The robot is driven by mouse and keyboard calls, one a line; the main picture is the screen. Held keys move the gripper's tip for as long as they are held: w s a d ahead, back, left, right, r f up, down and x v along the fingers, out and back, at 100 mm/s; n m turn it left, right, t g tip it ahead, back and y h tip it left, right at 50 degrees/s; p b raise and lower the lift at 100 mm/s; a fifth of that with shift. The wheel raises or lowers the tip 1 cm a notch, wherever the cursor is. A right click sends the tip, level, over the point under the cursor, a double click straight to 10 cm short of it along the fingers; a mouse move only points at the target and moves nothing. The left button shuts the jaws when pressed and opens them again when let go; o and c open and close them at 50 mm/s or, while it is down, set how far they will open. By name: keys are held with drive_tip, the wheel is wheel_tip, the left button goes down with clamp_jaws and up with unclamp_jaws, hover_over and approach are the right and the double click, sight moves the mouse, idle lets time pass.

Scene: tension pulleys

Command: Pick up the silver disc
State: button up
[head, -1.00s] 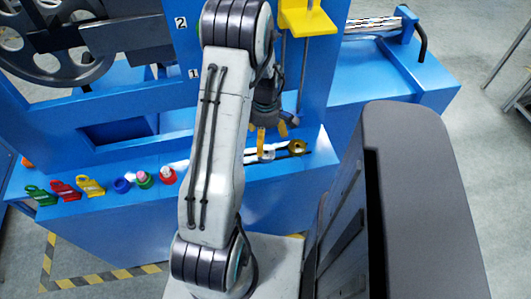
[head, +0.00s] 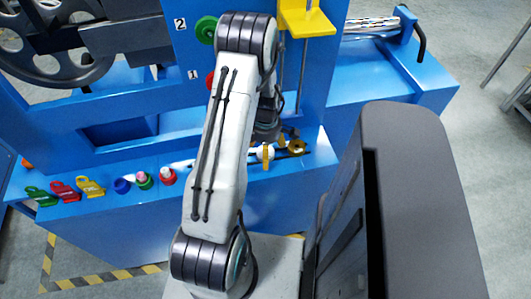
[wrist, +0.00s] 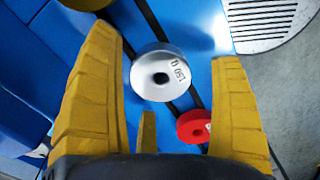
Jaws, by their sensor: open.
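The silver disc (wrist: 160,75) with a dark centre hole shows in the wrist view, lying over dark slots in the blue bench. My gripper (wrist: 165,48) has its yellow fingers spread wide, one on each side of the disc in the picture, with visible gaps and nothing held. A third, shorter finger shows below the disc. In the head view my gripper (head: 268,155) is over the bench's front ledge, small and partly hidden by my arm. A pale part of the silver disc (head: 257,153) shows beside a yellow finger.
A red disc (wrist: 193,126) sits close below the silver one in the wrist view. A gold disc (head: 297,147) stands to the right of my gripper. Several coloured pieces, including a yellow tag (head: 90,186), lie along the ledge at left. A yellow bracket (head: 307,18) hangs above.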

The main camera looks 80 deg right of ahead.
drive_tip(key=shift+f, duration=0.55)
drive_tip(key=c, duration=1.4)
